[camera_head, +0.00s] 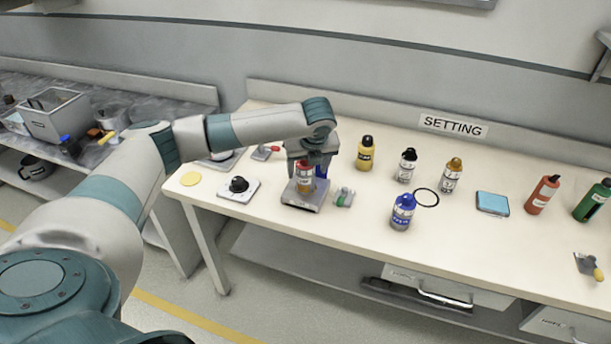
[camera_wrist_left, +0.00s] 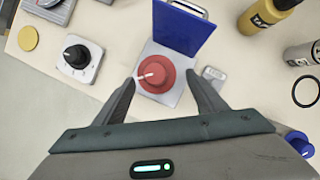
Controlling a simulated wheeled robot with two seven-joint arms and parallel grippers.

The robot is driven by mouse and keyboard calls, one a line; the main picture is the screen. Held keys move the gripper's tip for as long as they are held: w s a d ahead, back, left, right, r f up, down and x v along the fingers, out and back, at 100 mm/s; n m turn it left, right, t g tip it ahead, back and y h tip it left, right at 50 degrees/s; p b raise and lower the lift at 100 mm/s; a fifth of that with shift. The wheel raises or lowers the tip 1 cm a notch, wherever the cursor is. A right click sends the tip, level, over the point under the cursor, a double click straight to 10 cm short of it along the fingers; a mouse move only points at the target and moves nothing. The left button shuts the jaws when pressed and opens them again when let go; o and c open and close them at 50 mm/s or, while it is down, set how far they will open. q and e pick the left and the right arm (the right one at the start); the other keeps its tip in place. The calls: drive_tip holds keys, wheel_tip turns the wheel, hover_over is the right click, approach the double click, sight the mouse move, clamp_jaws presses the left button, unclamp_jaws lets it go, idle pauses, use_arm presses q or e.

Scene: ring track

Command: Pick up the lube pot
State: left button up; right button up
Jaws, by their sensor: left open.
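No label that I can read surely marks the lube pot. My left gripper (camera_wrist_left: 160,82) is open, with one finger on each side of the red top; contact cannot be told. In the head view my left gripper (camera_head: 307,160) hangs over the base and partly hides it. My right gripper is out of view.
A black-knobbed plate (camera_head: 238,188) and yellow disc (camera_head: 190,179) lie left.

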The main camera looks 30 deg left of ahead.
use_arm(q)
drive_tip(key=x, duration=0.3)
drive_tip(key=shift+a+p, duration=0.25)
drive_tip(key=shift+p, duration=0.15)
drive_tip(key=shift+w+f, duration=0.15)
drive_tip(key=shift+f, duration=0.05)
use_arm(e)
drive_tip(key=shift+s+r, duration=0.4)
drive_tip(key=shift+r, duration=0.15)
use_arm(q)
drive_tip(key=shift+c, duration=0.6)
drive_tip(key=shift+a, duration=0.1)
drive_tip(key=c, duration=1.1)
drive_tip(key=shift+r, duration=0.1)
